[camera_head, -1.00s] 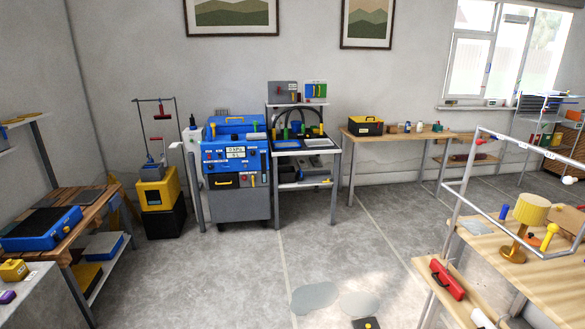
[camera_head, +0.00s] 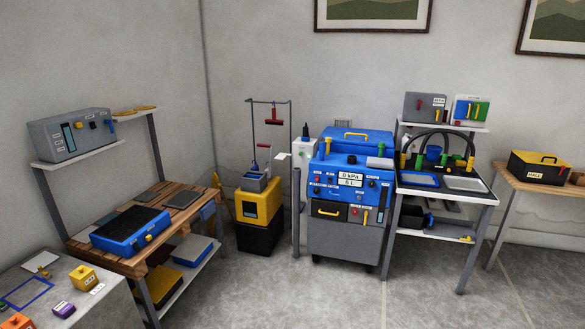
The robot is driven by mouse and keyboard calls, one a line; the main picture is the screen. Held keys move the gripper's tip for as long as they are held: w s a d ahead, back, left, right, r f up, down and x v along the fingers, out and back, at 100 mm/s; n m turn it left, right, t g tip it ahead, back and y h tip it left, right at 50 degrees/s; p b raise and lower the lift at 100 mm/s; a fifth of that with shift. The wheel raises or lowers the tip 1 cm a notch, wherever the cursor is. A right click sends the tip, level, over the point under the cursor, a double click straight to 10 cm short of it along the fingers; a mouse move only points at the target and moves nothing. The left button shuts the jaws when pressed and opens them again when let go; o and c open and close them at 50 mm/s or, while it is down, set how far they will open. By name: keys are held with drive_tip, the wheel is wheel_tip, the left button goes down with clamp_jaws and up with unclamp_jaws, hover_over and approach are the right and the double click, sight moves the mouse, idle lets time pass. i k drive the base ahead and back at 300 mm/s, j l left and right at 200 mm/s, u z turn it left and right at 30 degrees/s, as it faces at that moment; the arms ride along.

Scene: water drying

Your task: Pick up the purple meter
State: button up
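A small purple box-shaped thing (camera_head: 64,310), which looks like the purple meter, lies on the grey table (camera_head: 112,304) at the lower left. A yellow meter-like box (camera_head: 84,278) sits behind it to the right, with a small white label beside it. An orange thing (camera_head: 17,322) is partly cut off at the bottom left corner. My gripper is not in view.
A wooden bench (camera_head: 103,259) with a blue case (camera_head: 130,231) stands just behind the grey table. A blue machine (camera_head: 350,190) and a yellow box on a black base (camera_head: 258,204) stand farther back. The floor (camera_head: 420,295) at front right is clear.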

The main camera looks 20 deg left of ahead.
sight(63, 310)
drive_tip(key=i+u, duration=0.5)
drive_tip(key=i+l+u, duration=0.15)
drive_tip(key=i+u, duration=0.35)
drive_tip(key=i, duration=0.15)
drive_tip(key=i+l+u, duration=0.6)
drive_tip(key=i+u, duration=0.15)
drive_tip(key=u, duration=0.2)
drive_tip(key=i+l+u, duration=0.25)
drive_tip(key=u, duration=0.2)
drive_tip(key=i+l+u, duration=0.25)
drive_tip(key=l+u, duration=0.25)
drive_tip(key=i+l+u, duration=0.15)
drive_tip(key=l+u, duration=0.15)
drive_tip(key=u, duration=0.15)
drive_tip(key=i+l+u, duration=0.1)
drive_tip(key=l+u, duration=0.3)
drive_tip(key=l, duration=0.3)
drive_tip(key=l+u, duration=0.45)
drive_tip(key=l, duration=0.2)
